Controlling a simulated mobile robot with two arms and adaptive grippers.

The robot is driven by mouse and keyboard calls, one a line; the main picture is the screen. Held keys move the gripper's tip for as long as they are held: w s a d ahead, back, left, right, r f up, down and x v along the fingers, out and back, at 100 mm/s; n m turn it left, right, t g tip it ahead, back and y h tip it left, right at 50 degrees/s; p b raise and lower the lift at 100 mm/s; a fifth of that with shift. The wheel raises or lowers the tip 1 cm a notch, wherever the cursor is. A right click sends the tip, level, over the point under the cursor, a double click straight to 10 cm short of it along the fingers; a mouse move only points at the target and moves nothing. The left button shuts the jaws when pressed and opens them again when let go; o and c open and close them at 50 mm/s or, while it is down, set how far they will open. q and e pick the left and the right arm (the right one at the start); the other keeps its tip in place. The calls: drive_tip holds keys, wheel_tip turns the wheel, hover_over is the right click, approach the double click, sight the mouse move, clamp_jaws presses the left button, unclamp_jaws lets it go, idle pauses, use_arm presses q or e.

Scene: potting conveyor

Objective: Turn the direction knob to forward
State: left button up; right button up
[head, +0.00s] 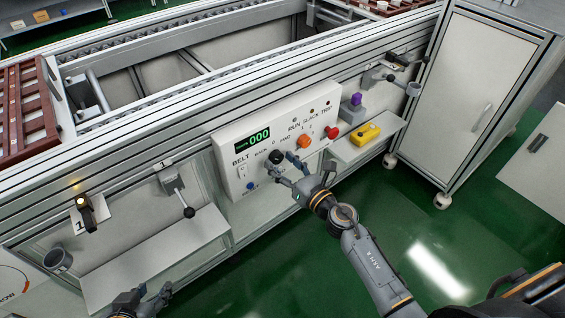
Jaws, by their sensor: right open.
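The control panel (232,178) is a pale box on the side of the conveyor, with a green display reading 000. The black direction knob (276,157) is on its lower middle, below small lettering that includes FWD. Which way its pointer faces is too small to tell. My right gripper (284,166) is open, with its fingers right at the black knob and partly over it; I cannot tell whether they touch it. My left gripper (153,292) is low at the bottom edge, apart from the panel, with its fingers spread and nothing between them.
A yellow box (365,134) sits on the shelf to the right. A lever (177,190) projects at the left. Green floor is clear at lower right.

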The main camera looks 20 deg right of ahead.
drive_tip(key=shift+c, duration=0.2)
drive_tip(key=c, duration=1.1)
